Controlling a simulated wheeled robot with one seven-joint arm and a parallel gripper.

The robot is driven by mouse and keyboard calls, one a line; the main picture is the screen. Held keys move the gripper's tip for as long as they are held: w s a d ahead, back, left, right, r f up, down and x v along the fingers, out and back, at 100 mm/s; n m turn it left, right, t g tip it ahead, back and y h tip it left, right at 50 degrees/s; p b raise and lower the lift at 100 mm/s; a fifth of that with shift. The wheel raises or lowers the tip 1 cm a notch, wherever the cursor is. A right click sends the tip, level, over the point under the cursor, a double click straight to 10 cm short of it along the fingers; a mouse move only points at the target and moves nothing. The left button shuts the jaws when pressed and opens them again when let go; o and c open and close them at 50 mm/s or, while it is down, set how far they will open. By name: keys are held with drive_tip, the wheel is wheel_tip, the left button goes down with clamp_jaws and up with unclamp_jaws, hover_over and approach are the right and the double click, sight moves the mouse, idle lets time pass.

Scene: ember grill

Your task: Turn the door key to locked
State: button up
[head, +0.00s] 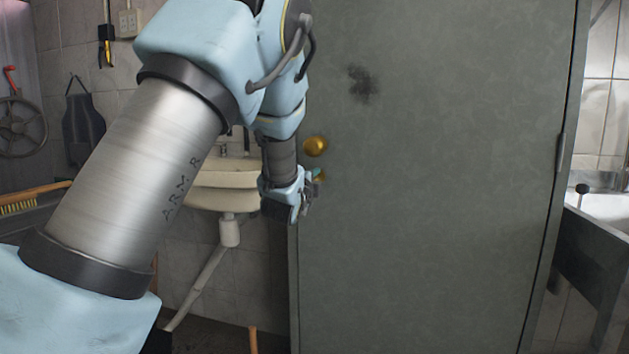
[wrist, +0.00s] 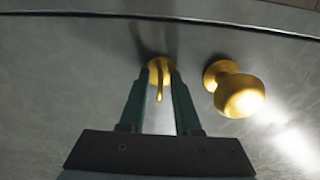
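The grey-green door (head: 430,190) fills the right half of the head view and looks shut. A round brass knob (head: 315,146) sits near its left edge; it also shows right of my gripper in the wrist view (wrist: 239,95). The brass key (wrist: 159,88) stands out from a round brass lock plate beside the knob. My gripper (wrist: 159,78) has its two teal fingers on either side of the key, with gaps visible, so it is open around it. In the head view my gripper (head: 314,180) is at the door just below the knob and mostly hides the lock.
A sink (head: 225,185) on the wall stands left of the door, behind my arm. A dark apron (head: 83,125) and a wheel (head: 20,127) hang further left. Another basin (head: 608,208) is at the right edge. The door's middle is clear.

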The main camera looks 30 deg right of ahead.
drive_tip(key=b+v, duration=0.1)
drive_tip(key=v, duration=0.9)
drive_tip(key=shift+s+a, duration=0.3)
drive_tip(key=shift+w+a, duration=0.1)
drive_tip(key=w+a+f+n+g+y, duration=0.2)
drive_tip(key=a+f+n+y, duration=0.3)
drive_tip(key=a, duration=0.5)
drive_tip(key=w+a+f+n+g+y, duration=0.1)
drive_tip(key=a+f+n+g+y, duration=0.15)
drive_tip(key=a+f+n, duration=0.65)
drive_tip(key=s+a+f+n+g+y, duration=0.2)
drive_tip(key=s+a+n+g, duration=0.2)
drive_tip(key=s+a+n, duration=0.35)
drive_tip(key=s+a+f+n+g+y, duration=0.2)
drive_tip(key=s+a+n+g+y, duration=0.15)
drive_tip(key=s+a, duration=0.6)
drive_tip(key=shift+n+h, duration=0.3)
drive_tip(key=shift+h, duration=0.2)
drive_tip(key=r+p, duration=0.5)
drive_tip(key=w+a+r+p, duration=0.1)
drive_tip(key=r+p, duration=1)
drive_tip(key=shift+w+a+r+p, duration=0.2)
drive_tip(key=shift+w+a+p, duration=0.1)
drive_tip(key=shift+w+p, duration=0.1)
